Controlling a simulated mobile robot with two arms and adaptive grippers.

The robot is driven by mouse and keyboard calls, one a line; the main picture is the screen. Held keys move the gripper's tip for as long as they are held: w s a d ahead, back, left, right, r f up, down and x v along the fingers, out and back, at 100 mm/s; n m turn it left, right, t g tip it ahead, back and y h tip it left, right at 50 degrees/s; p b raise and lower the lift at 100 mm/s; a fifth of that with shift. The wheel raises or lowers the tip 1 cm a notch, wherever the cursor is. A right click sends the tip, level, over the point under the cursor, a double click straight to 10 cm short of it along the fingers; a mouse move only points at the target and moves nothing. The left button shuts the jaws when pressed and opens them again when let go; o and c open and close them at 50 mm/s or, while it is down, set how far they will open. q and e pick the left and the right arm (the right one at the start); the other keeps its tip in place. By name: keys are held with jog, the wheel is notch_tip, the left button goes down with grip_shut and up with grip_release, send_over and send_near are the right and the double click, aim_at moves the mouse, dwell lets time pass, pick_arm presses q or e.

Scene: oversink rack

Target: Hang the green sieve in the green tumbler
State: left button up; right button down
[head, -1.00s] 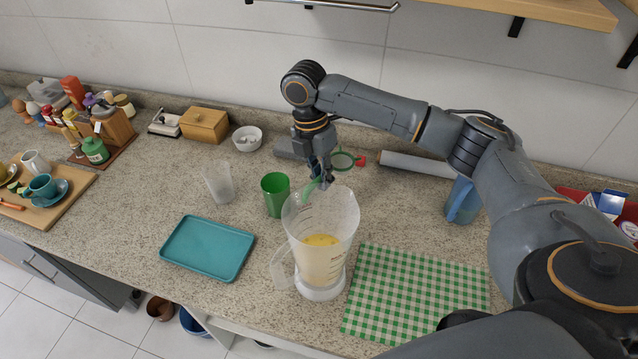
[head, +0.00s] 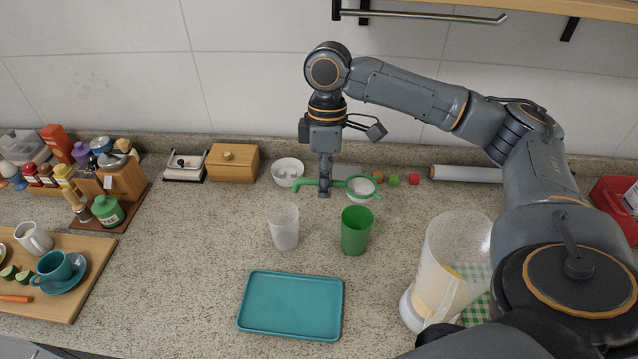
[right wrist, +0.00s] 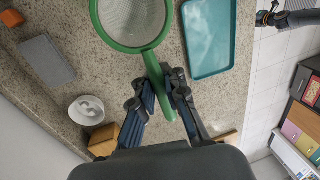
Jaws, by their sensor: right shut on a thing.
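My right gripper (head: 325,183) is shut on the handle of the green sieve (head: 361,189) and holds it above the counter. The sieve's round mesh end points right in the head view, and the handle's end sticks out left of the fingers. The right wrist view shows the sieve's rim and mesh (right wrist: 133,15) and the gripper (right wrist: 166,75) on the handle. The green tumbler (head: 356,232) stands upright, its open top just below the sieve in the picture; the two look apart. A dark part at the right wrist view's upper right looks like my left gripper (right wrist: 268,18); its jaws are unclear.
A clear tumbler (head: 284,229) stands left of the green one. A teal tray (head: 291,305) lies in front. A large measuring jug (head: 447,275) stands to the right. A white bowl (head: 287,172) and wooden box (head: 232,165) are at the back.

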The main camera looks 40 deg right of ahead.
jog(key=shift+s+d, duration=0.1)
jog(key=shift+d, duration=0.05)
jog(key=shift+r+p, duration=0.15)
jog(key=shift+p, duration=0.9)
pick_arm(q)
jog(key=shift+w+r+b, duration=0.15)
jog(key=shift+r+b, duration=0.35)
jog(key=shift+r, duration=0.1)
pick_arm(e)
notch_tip(320, 180, down, 5)
jog(key=shift+f, duration=0.2)
pick_arm(q)
jog(key=shift+d, duration=0.15)
jog(key=shift+r+p, duration=0.75)
pick_arm(e)
jog(key=shift+r, duration=0.1)
pick_arm(q)
jog(key=shift+r+p, duration=0.5)
pick_arm(e)
jog(key=shift+f, duration=0.45)
